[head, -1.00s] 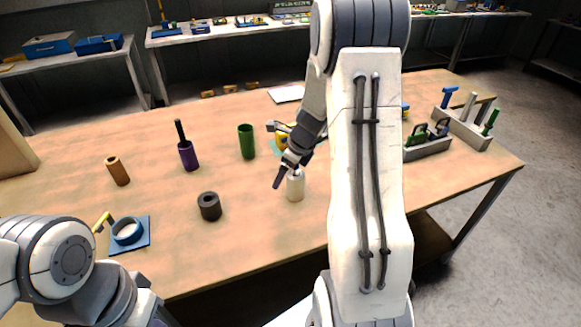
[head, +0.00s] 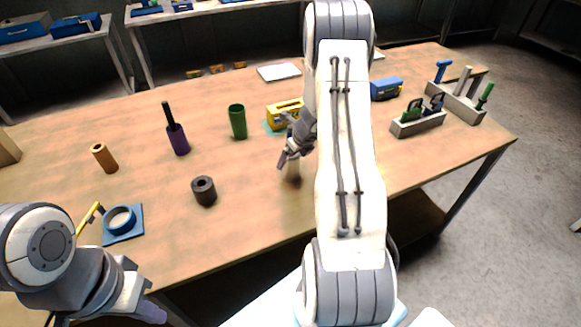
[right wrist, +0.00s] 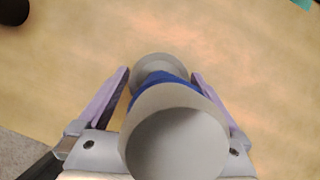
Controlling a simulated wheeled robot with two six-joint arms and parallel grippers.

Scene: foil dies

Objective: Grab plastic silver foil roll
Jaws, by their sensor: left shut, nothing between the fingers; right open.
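The silver-grey roll (right wrist: 178,145) with a blue band (right wrist: 168,78) stands out large in the right wrist view, between my right gripper's two fingers (right wrist: 162,78). The fingers are open, one on each side, with a gap visible towards each. In the head view, my right gripper (head: 291,152) is at the roll's place on the table, and the roll is largely hidden behind it and hard to make out. My left gripper (head: 152,312) is at the lower left, shut and empty, away from the roll.
Nearby on the wooden table (head: 250,215) stand a dark hollow roll (head: 204,191), a green cup (head: 238,122), a purple holder (head: 178,139), an orange tube (head: 105,158) and a yellow tool (head: 284,113). A blue tape holder (head: 122,221) is near the front left edge. Grey racks (head: 418,124) are right.

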